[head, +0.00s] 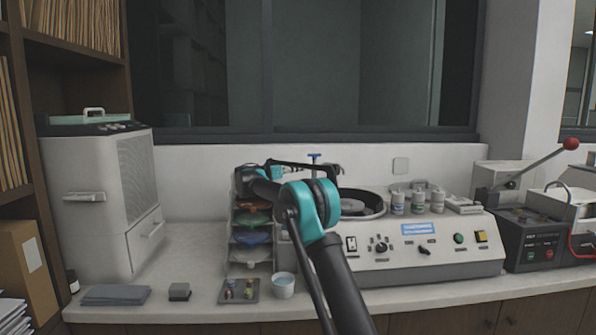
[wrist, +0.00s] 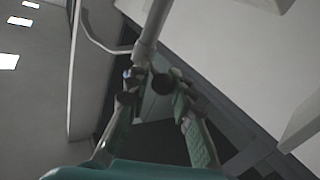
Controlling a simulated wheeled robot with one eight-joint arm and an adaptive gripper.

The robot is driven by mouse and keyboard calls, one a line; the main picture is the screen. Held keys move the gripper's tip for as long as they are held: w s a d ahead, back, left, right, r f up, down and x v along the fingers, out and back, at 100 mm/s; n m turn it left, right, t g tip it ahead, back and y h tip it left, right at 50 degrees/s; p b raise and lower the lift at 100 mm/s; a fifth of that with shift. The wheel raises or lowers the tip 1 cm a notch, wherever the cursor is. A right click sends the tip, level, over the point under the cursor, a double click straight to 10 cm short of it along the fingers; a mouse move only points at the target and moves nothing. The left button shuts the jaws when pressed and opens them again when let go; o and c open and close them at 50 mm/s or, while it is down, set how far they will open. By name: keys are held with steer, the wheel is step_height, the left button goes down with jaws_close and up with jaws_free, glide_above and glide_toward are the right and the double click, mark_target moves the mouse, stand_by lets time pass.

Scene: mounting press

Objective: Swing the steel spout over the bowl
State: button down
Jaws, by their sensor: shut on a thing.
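The steel spout (wrist: 150,35) shows in the wrist view as a pale metal tube with a thinner bent tube branching to the left. A dark round knob (wrist: 162,84) sits at its lower end. My gripper (wrist: 156,88) has its fingers on either side of this end and is shut on the spout. In the head view, the round bowl (head: 374,205) with a dark rim is set in the top of the grey machine. A blue tap handle (head: 314,156) stands behind it at the left. My arm hides much of the spout and the bowl's left side.
Several small bottles (head: 398,203) stand right of the bowl. A rack of coloured trays (head: 250,238) is left of the machine, with a white cup (head: 284,285) in front. A press with a red-knobbed lever (head: 571,143) stands at the far right. The left counter has free room.

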steer(key=shift+w+a+g, duration=0.1)
steer(key=shift+w+g, duration=0.15)
steer(key=shift+g, duration=0.05)
stand_by(0.4)
steer(key=c, duration=1.3)
jaws_free()
steer(key=v, duration=1.2)
steer(key=shift+f, duration=0.25)
